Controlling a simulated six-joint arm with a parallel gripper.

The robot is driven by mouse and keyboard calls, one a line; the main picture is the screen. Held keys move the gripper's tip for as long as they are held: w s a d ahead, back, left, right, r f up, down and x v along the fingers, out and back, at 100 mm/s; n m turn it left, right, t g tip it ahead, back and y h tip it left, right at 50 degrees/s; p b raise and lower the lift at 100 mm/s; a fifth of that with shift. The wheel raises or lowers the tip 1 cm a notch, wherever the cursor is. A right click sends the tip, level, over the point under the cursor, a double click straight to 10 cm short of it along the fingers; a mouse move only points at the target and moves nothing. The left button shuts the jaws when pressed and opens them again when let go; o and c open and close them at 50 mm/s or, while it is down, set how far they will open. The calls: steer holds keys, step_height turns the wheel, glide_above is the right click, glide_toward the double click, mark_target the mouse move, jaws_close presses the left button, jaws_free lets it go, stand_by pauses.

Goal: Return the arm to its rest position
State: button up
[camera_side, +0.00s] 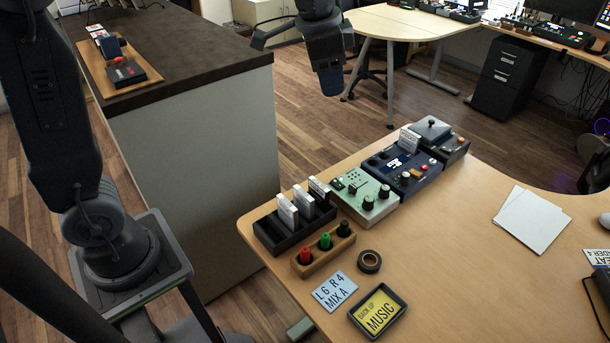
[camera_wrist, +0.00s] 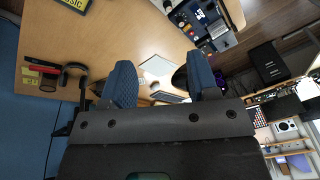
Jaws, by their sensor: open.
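My gripper (camera_side: 331,80) hangs in the upper middle of the side view, high above the floor between the dark-topped cabinet and the desks. It is clear of the wooden desk (camera_side: 465,240) and touches nothing. In the wrist view my gripper (camera_wrist: 163,80) shows two blue textured fingers set wide apart with nothing between them. The gripper is open and empty. My arm's base stands at the left of the side view, and the arm's middle links run out of the picture.
On the desk stand a black slotted rack (camera_side: 268,236) with white cards, a wooden holder (camera_side: 309,257) with coloured plugs, a green device (camera_side: 360,203), a blue device (camera_side: 405,168), a tape roll (camera_side: 370,261) and a yellow-labelled tray (camera_side: 379,311). A dark-topped cabinet (camera_side: 190,52) is close to my arm.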

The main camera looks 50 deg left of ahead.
steer(key=s+a+f+n+t, duration=0.1)
steer(key=s+f+n, duration=0.1)
steer(key=s, duration=0.8)
steer(key=s+a+f+n+t, duration=0.1)
steer(key=s+n, duration=0.3)
steer(key=s, duration=0.7)
steer(key=shift+s+f+t, duration=0.15)
steer(key=shift+f+t, duration=0.15)
steer(key=shift+f, duration=0.25)
